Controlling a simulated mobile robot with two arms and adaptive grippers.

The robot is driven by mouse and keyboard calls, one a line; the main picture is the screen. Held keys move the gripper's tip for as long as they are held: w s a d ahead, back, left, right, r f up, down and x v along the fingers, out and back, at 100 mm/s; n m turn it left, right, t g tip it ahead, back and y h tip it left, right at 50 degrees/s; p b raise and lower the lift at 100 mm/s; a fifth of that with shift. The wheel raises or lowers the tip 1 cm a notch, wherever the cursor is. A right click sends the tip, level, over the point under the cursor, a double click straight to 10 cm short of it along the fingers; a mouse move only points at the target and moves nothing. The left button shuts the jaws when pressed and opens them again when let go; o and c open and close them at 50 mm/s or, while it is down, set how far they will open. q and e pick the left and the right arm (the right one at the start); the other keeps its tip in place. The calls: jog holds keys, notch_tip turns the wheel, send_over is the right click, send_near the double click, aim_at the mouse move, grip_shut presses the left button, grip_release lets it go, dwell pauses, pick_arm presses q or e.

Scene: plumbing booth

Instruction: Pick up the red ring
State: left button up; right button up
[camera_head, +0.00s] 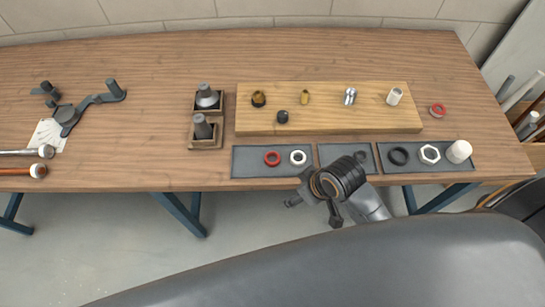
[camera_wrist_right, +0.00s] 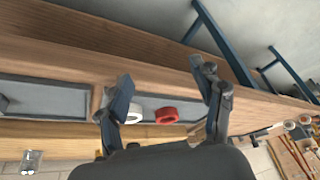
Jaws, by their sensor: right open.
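The red ring (camera_head: 272,158) lies flat on the left grey mat (camera_head: 245,163) near the table's front edge, with a white ring (camera_head: 298,157) just right of it. In the right wrist view the red ring (camera_wrist_right: 167,115) and the white ring (camera_wrist_right: 134,113) show beyond and between my open fingers. My right gripper (camera_head: 314,208) is open and empty, in front of the table edge and to the right of the red ring, apart from it. It also shows in the right wrist view (camera_wrist_right: 165,88). My left gripper is not in view.
A wooden board (camera_head: 330,121) with several small fittings lies behind the mats. A right mat holds a black ring (camera_head: 398,156), white nut (camera_head: 429,154) and white cap (camera_head: 459,151). Two dark holders stand left of the board.

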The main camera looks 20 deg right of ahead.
jog(key=w+r+n, duration=0.1)
jog(key=w, duration=0.1)
jog(key=w+a+r+n+y, duration=0.1)
jog(key=w+r+n, duration=0.1)
jog(key=w+a+r+n, duration=0.1)
jog(key=w+r+n, duration=0.1)
jog(key=shift+w+a+r+y, duration=0.15)
jog(key=shift+w+r+y, duration=0.15)
jog(key=shift+y, duration=0.1)
jog(key=w+d+r+n+g, duration=0.3)
jog(key=w+d+r+n, duration=0.15)
jog(key=r, duration=0.35)
jog(key=p, duration=0.2)
send_over(274, 161)
jog(key=d, duration=0.2)
jog(key=f, duration=0.7)
jog(key=shift+a, duration=0.25)
jog(key=shift+s+a+f, duration=0.1)
jog(key=shift+f, duration=0.55)
jog(key=p+x, duration=0.1)
jog(key=x, duration=0.2)
jog(key=shift+f, duration=0.35)
jog(key=shift+a+f, duration=0.1)
jog(key=shift+f, duration=0.25)
jog(key=shift+c, duration=0.2)
